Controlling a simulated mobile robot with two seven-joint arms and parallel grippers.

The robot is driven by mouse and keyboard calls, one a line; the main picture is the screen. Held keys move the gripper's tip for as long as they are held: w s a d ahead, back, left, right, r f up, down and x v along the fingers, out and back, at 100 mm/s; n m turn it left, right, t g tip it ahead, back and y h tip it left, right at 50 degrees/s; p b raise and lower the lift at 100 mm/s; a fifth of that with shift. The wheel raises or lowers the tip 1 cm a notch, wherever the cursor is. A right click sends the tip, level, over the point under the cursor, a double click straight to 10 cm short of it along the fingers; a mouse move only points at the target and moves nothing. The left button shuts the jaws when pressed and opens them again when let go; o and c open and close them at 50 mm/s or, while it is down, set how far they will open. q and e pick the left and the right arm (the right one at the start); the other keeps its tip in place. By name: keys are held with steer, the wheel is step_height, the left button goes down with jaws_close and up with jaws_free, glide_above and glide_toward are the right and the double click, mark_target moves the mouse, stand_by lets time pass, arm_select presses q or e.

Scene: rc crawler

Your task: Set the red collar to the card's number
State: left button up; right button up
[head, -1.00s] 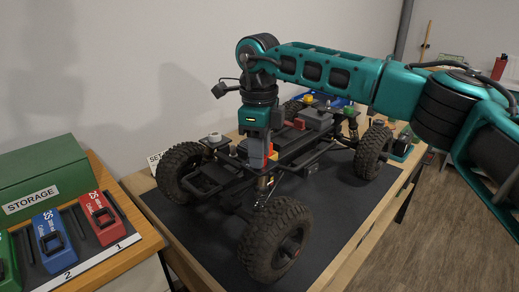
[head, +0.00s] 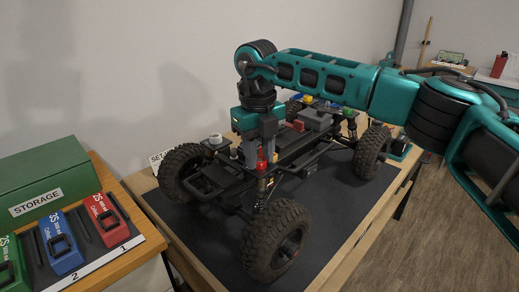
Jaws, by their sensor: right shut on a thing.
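The red collar (head: 261,162) sits on an upright shock near the front of the RC crawler (head: 215,182). My right gripper (head: 261,158) points straight down over it, its grey fingers closed around the collar's top. The fingers hide part of the collar, and any marks on it are too small to read. A white card (head: 156,158) with "SET" on it stands behind the front left wheel, which hides its number. My left gripper is out of view.
The crawler stands on a dark mat (head: 330,220) on a wooden table. Other coloured collars (head: 308,99) show at its far end. At left, a bench holds a green storage box (head: 45,180) and several battery packs (head: 108,219). The mat's right side is clear.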

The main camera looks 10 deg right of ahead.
steer(key=shift+m, duration=1)
steer(key=m, duration=0.2)
steer(key=shift+m+p, duration=0.3)
steer(key=shift+p, duration=0.1)
steer(key=m, duration=0.2)
steer(key=shift+m, duration=0.4)
steer(key=m+p, duration=0.1)
steer(key=m, duration=0.3)
steer(key=shift+m, duration=0.3)
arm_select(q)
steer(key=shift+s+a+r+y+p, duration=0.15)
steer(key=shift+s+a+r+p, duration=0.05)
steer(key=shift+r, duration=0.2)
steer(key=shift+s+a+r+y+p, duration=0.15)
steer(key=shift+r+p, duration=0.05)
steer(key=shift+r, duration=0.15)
arm_select(e)
steer(key=shift+m, duration=1.8)
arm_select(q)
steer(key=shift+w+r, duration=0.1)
arm_select(e)
steer(key=o, duration=1.1)
steer(key=shift+c, duration=0.2)
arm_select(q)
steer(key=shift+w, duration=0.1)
